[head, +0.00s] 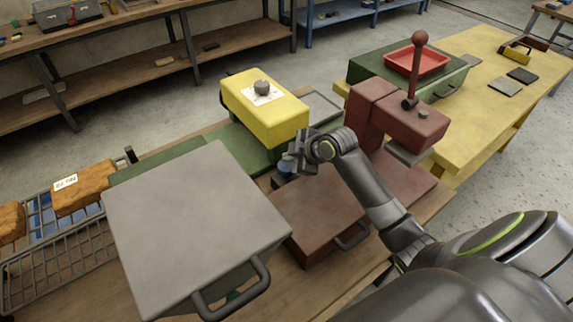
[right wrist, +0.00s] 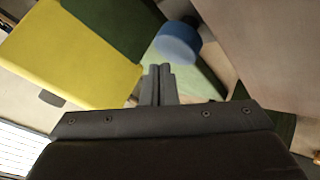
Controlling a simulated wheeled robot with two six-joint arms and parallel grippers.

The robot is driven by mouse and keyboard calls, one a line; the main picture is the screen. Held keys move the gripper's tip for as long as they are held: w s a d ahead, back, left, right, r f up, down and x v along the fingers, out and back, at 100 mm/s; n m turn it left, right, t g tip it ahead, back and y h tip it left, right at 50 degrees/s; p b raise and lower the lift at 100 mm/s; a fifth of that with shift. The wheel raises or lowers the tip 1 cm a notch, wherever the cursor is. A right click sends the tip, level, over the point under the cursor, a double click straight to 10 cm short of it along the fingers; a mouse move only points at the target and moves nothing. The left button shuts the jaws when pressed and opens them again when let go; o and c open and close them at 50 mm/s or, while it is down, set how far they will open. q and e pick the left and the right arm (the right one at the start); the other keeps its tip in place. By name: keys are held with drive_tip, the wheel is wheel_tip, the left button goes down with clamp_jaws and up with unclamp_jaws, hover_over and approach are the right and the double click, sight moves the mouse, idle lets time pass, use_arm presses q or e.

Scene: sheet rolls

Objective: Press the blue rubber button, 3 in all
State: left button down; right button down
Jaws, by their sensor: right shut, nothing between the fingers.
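The blue rubber button (head: 285,167) is a short round knob. In the head view it sits between the yellow machine and the brown box, partly covered by my right gripper (head: 294,163). In the right wrist view the blue button (right wrist: 178,42) shows just beyond and to the right of the fingertips of my right gripper (right wrist: 158,70). That gripper is shut and empty. A gap shows between the tips and the button in that view; whether they touch in depth I cannot tell. My left gripper is not in view.
A yellow machine (head: 262,112) with a grey knob stands behind the gripper. A large grey lidded box (head: 195,225) is to the left, a brown box (head: 318,215) in front. A dark red press (head: 405,125) with a lever stands right. A wire basket (head: 70,250) is far left.

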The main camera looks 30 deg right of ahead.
sight(290, 167)
drive_tip(key=shift+f, duration=0.15)
idle(0.3)
drive_tip(key=shift+f, duration=0.3)
drive_tip(key=shift+f+b, duration=0.75)
drive_tip(key=shift+f, duration=0.25)
idle(0.8)
idle(0.3)
drive_tip(key=shift+r+p, duration=1.35)
drive_tip(key=shift+r, duration=0.05)
drive_tip(key=shift+r, duration=0.15)
wheel_tip(290, 167, up, 5)
drive_tip(key=p, duration=0.5)
